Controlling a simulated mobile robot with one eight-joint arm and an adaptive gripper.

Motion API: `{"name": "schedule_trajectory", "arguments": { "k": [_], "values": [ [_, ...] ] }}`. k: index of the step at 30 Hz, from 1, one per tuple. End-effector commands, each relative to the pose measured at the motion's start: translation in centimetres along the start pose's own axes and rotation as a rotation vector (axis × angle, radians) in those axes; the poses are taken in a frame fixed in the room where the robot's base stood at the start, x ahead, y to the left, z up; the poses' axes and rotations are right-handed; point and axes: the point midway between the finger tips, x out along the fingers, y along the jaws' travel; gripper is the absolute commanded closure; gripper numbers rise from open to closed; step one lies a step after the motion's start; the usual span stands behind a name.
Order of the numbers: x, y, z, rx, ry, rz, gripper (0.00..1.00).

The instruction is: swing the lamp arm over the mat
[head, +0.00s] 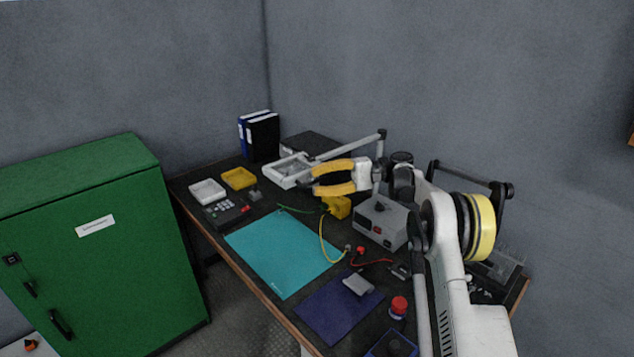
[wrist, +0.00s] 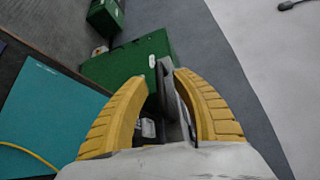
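The lamp arm (head: 349,146) is a grey bar running left and down from a joint on an upright post at the back of the bench. A pale rectangular lamp head (head: 287,173) is at its left end, beyond the far edge of the teal mat (head: 283,252). The mat also shows at the left of the wrist view (wrist: 45,118). My gripper (head: 313,181) has yellow fingers, spread apart, close to the lamp head. In the wrist view, my gripper (wrist: 160,78) has a dark grey bar-like part between its fingers, nearer the right one; contact is unclear.
White (head: 207,191) and yellow (head: 239,178) trays and a keypad device (head: 227,211) stand left of the lamp head. A grey power box (head: 382,222) and cables are right of the mat. A purple cloth (head: 338,306) lies in front. A green cabinet (head: 95,265) stands left.

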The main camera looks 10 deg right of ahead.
Motion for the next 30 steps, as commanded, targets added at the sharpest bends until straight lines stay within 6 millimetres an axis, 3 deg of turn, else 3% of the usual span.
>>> {"name": "schedule_trajectory", "arguments": {
  "k": [5, 8, 15, 21, 30],
  "values": [
    [-0.5, 0.0, 0.0, 0.000, 0.001, 0.000, 0.68],
    [-1.9, 0.0, -0.1, 0.000, 0.002, 0.000, 0.68],
    [-7.2, 0.0, -0.1, 0.001, 0.003, -0.001, 0.68],
    [-10.7, 0.0, -0.1, 0.000, 0.001, 0.000, 0.68],
    [-12.0, 0.0, 0.0, 0.000, 0.000, 0.000, 0.68]
  ]
}}
